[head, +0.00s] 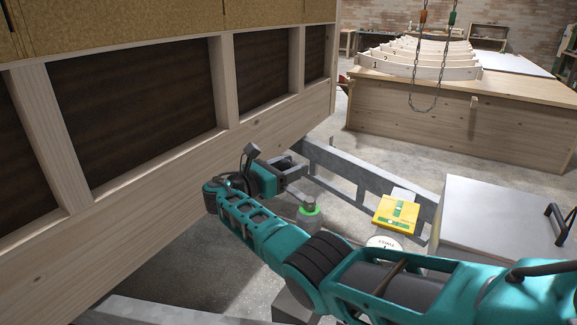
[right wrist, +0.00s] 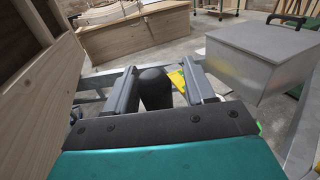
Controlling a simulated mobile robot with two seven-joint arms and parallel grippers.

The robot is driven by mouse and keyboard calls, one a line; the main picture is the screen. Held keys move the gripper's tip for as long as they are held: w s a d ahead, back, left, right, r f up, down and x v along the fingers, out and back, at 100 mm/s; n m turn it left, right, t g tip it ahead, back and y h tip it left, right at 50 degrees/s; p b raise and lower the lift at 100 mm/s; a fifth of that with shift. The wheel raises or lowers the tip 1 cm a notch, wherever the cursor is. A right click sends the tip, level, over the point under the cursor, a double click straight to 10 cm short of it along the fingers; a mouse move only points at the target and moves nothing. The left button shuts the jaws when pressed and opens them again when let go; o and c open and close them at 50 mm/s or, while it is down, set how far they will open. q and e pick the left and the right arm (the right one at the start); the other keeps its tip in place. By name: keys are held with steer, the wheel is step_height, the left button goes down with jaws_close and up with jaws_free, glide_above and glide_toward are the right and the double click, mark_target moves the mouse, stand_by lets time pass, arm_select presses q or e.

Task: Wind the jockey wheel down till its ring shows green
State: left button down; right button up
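My right gripper (head: 283,168) reaches in from the right in the head view, at the near end of the trailer's frame beneath the wooden hut. In the right wrist view a black rounded handle grip (right wrist: 155,88) stands between its two fingers (right wrist: 160,85). A gap shows on the grip's right side, so the fingers look open around it. Below the gripper in the head view is a grey post of the jockey wheel with a bright green ring (head: 308,211). The wheel itself is hidden behind my arm. My left gripper is not in view.
A yellow block with green marks (head: 398,213) sits on the grey frame (head: 350,175), above a round white dial (head: 384,242). A grey metal box (head: 490,215) stands at right. The wooden hut wall (head: 150,215) closes off the left. A wooden workbench (head: 440,115) stands behind.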

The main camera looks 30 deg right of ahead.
steer(key=shift+w+a+r, duration=0.1)
steer(key=shift+a+r, duration=0.05)
steer(key=shift+a, duration=0.05)
steer(key=shift+a, duration=0.2)
steer(key=s+a, duration=0.2)
steer(key=a, duration=1)
steer(key=shift+b, duration=0.45)
steer(key=shift+a, duration=0.1)
steer(key=shift+c, duration=0.4)
